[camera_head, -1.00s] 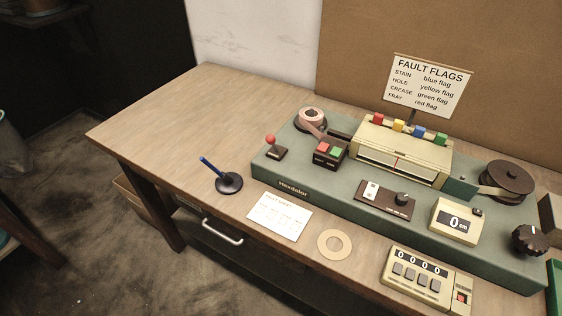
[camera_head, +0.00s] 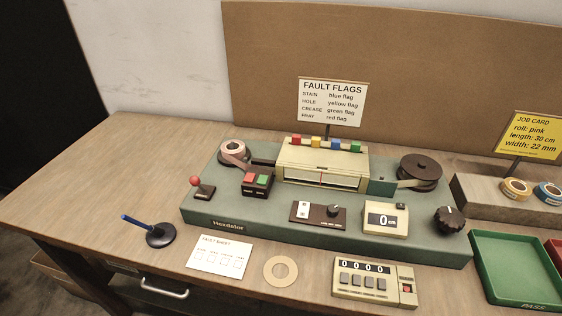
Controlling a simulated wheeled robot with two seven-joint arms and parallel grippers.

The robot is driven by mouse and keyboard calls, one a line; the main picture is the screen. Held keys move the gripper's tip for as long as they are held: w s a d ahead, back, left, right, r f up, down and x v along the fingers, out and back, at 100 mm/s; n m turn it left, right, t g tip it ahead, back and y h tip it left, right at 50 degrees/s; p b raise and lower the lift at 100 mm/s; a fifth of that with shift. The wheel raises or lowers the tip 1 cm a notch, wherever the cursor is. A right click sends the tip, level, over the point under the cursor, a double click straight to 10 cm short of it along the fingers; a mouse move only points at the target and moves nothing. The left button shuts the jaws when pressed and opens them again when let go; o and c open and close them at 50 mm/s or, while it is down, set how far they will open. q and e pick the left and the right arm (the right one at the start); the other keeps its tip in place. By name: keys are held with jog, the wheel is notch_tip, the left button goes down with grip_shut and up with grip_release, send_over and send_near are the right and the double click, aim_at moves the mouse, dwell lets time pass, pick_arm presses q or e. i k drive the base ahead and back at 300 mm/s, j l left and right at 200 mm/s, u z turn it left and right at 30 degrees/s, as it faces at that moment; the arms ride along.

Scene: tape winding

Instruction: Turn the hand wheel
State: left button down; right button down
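The hand wheel is most likely the black lobed knob (camera_head: 449,219) with a white mark, at the right end of the green winding machine (camera_head: 230,205). A dark brown reel (camera_head: 420,169) stands behind it, with tape running left to the cream box (camera_head: 322,163). The small counter (camera_head: 385,219) left of the knob reads 0 cm. Neither of my grippers shows in the view.
A green tray (camera_head: 480,272) marked PASS lies at the right front. A yellow job card (camera_head: 531,136) stands behind tape rolls (camera_head: 515,188) at the right. The table's left side is clear.

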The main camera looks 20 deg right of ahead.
aim_at(448, 219)
jog(key=l+z, duration=0.1)
jog(key=z, duration=0.3)
jog(key=l+z, duration=0.15)
jog(key=z, duration=0.25)
jog(key=l+z, duration=0.15)
jog(key=z, duration=0.25)
jog(key=l+z, duration=0.15)
jog(key=z, duration=0.3)
